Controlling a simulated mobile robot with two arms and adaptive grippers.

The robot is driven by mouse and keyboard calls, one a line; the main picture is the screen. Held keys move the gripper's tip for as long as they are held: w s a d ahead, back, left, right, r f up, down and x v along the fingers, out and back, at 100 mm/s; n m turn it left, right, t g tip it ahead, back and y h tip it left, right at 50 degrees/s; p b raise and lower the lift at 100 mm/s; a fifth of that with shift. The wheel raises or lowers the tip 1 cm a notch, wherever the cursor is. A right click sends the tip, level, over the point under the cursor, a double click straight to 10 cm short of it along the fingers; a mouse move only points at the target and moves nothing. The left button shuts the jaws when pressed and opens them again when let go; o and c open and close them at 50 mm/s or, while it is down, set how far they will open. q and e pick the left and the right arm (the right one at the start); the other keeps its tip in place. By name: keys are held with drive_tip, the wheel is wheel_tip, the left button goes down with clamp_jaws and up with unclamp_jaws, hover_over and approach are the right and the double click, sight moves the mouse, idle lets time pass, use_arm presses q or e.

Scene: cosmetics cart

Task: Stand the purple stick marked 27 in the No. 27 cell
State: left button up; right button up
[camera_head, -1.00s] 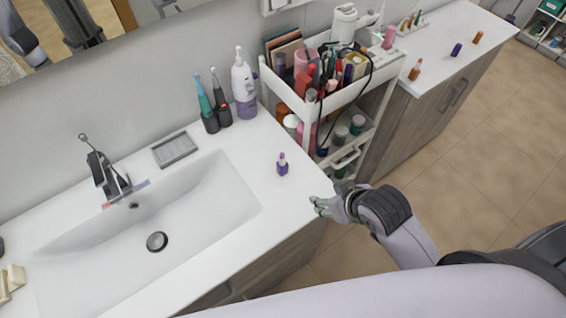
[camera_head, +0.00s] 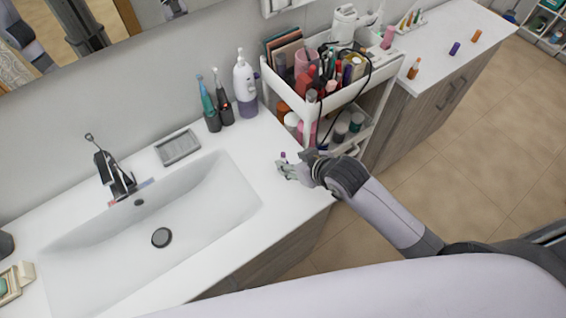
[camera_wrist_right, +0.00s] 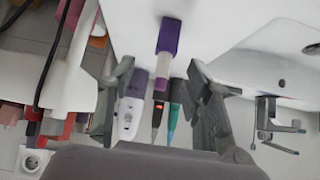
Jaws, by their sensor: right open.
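A small purple stick (camera_head: 283,156) stands upright on the white sink counter, mostly hidden behind my right gripper (camera_head: 286,170) in the head view. In the right wrist view the stick (camera_wrist_right: 166,38) has a dark purple base and a paler upper part. My right gripper (camera_wrist_right: 162,78) is open there, with one finger on each side of the stick; I cannot tell whether they touch it. Another purple stick (camera_head: 455,48) stands on the far right counter. No number is readable on either. A white rack (camera_head: 408,27) with several sticks stands there too; its cell numbers are unreadable.
A white cart (camera_head: 321,108) packed with cosmetics stands between the counters. Orange sticks (camera_head: 414,69) (camera_head: 477,36) stand on the right counter. Toothbrushes (camera_head: 209,107) and a white-purple device (camera_head: 245,85) are behind the stick. The sink basin (camera_head: 205,205) lies to the left.

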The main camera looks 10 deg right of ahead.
drive_tip(key=shift+w+a+f, duration=0.2)
drive_tip(key=shift+w+f, duration=0.25)
drive_tip(key=shift+s+f+p+x, duration=0.15)
drive_tip(key=shift+p+x, duration=0.35)
drive_tip(key=shift+x, duration=0.45)
drive_tip(key=shift+s+f+p+x, duration=0.15)
drive_tip(key=shift+p+x, duration=0.35)
drive_tip(key=shift+x, duration=0.5)
drive_tip(key=shift+w+a+f, duration=0.35)
drive_tip(key=shift+w+f, duration=0.1)
drive_tip(key=shift+c, duration=0.6)
clamp_jaws()
